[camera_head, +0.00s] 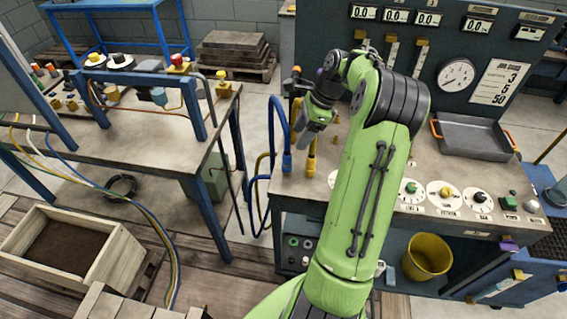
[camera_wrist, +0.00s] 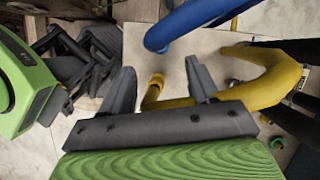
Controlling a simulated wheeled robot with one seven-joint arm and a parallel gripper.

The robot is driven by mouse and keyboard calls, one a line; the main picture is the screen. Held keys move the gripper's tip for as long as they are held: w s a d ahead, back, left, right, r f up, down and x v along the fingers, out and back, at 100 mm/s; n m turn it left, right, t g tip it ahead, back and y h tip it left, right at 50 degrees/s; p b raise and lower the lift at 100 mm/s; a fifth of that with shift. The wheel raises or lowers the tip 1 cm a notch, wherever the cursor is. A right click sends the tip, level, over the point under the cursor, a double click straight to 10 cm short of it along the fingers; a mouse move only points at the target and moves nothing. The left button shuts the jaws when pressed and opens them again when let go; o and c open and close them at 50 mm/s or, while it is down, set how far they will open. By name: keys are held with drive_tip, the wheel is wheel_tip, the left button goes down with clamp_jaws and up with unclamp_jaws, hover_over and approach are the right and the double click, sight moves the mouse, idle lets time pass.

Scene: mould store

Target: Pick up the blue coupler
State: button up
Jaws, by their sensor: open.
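The blue coupler (camera_head: 287,163) stands upright at the left end of the control bench, at the lower end of an arched blue hose. In the wrist view, the rounded blue end (camera_wrist: 156,42) shows just beyond my fingertips, apart from them. A yellow coupler (camera_head: 311,158) stands close to its right. It is seen in the wrist view (camera_wrist: 156,79) between my fingers. My gripper (camera_head: 306,136) is above the yellow coupler, pointing down. Its two dark fingers (camera_wrist: 161,72) are apart, with the yellow hose passing under the right one. I cannot tell whether they touch.
The control bench (camera_head: 447,176) holds dials and a grey metal tray (camera_head: 474,137). A yellow bucket (camera_head: 427,256) is under it. A worktable (camera_head: 150,150) with fittings stands left, a wooden box (camera_head: 117,262) below it. Bare floor shows between bench and table.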

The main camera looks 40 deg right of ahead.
sight(288, 153)
drive_tip(key=b+x, duration=0.2)
drive_tip(key=x, duration=0.3)
drive_tip(key=b+x, duration=0.2)
drive_tip(key=x, duration=0.4)
drive_tip(key=shift+w+a, duration=0.15)
drive_tip(key=shift+a, duration=0.1)
drive_tip(key=shift+r, duration=0.15)
clamp_jaws()
